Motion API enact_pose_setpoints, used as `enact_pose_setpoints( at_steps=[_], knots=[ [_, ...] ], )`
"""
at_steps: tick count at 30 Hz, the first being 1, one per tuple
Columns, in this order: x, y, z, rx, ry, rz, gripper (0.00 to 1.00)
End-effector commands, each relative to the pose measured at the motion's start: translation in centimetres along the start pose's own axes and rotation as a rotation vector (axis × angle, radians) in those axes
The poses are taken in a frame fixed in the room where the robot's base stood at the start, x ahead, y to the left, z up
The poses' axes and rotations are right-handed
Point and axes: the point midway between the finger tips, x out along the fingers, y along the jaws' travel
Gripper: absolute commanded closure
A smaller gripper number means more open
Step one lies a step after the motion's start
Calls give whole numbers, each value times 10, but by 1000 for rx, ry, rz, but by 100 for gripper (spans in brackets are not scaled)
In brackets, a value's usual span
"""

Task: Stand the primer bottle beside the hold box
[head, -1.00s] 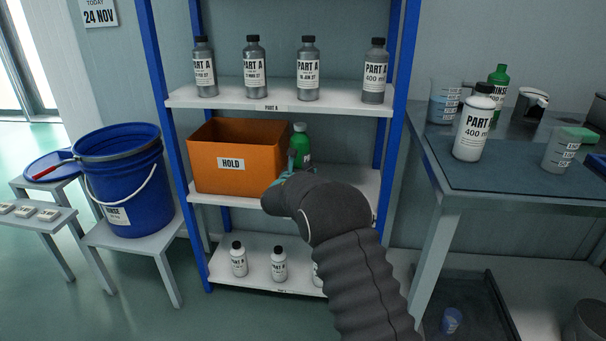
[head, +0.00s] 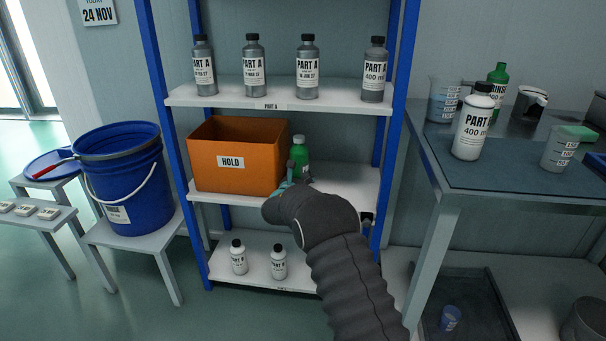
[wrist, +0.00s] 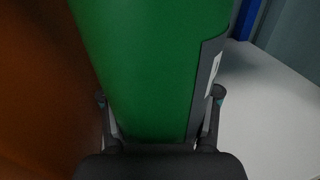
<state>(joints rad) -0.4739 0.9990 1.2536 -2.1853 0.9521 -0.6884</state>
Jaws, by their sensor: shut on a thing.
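A green bottle (head: 301,153), which I take for the primer bottle, is upright just right of the orange hold box (head: 203,172) on the middle shelf (head: 345,184). My gripper (head: 299,174) is shut on it. In the wrist view my fingers (wrist: 160,110) lie on either side of the green bottle (wrist: 150,70), with the orange box wall (wrist: 40,90) close at left. The bottle's label edge shows, but I cannot read it. Its base is hidden, so I cannot tell whether it touches the shelf.
Part A bottles (head: 254,67) line the upper shelf; white bottles (head: 239,258) stand on the lower one. A blue shelf post (head: 392,110) is at right, then a bench (head: 540,182) with a white Part bottle (head: 472,125) and a green rinse bottle (head: 497,78). The middle shelf's right part is clear.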

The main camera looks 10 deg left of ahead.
Motion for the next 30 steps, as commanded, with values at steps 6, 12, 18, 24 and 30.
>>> enact_pose_setpoints(
  at_steps=[6, 12, 18, 24, 30],
  knots=[
    [0, 0, -1, 0, 0, 0, 30],
    [0, 0, 0, 0, 0, 0, 30],
    [-10, 1, 2, -1, 1, 2, 30],
    [-46, 2, 2, -1, 1, 3, 30],
    [-85, 1, 2, -1, 0, 2, 30]
  ],
)
